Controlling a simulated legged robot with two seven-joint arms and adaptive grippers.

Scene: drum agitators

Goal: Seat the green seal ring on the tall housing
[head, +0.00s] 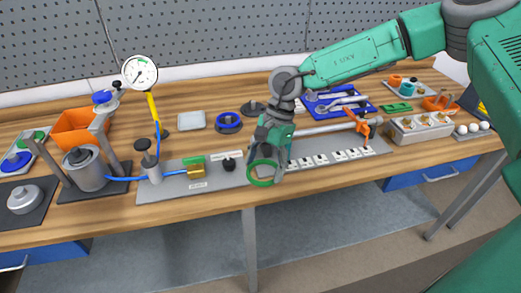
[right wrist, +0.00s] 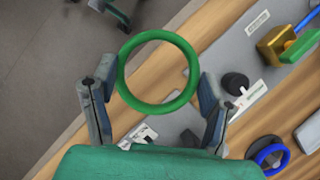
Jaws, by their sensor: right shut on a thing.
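The green seal ring (head: 262,185) hangs below my right gripper (head: 270,160) in the head view, in front of the table's front edge. In the right wrist view the ring (right wrist: 155,107) sits between the two fingers of my right gripper (right wrist: 148,85), and its hole is clear. The gripper is shut on it. A grey cylindrical housing (head: 87,172) stands on a dark base with upright posts at the left, well away from the ring. It looks like the tall housing, but I cannot be sure. A lower grey round part (head: 25,198) lies left of it. My left gripper is not in view.
A pressure gauge (head: 140,72) on a yellow stand rises behind a grey plate (head: 225,180) with a brass block (head: 196,171). An orange bin (head: 78,130) stands behind the housing. A blue-ringed black part (head: 229,122) sits mid-table. Several small fittings lie to the right.

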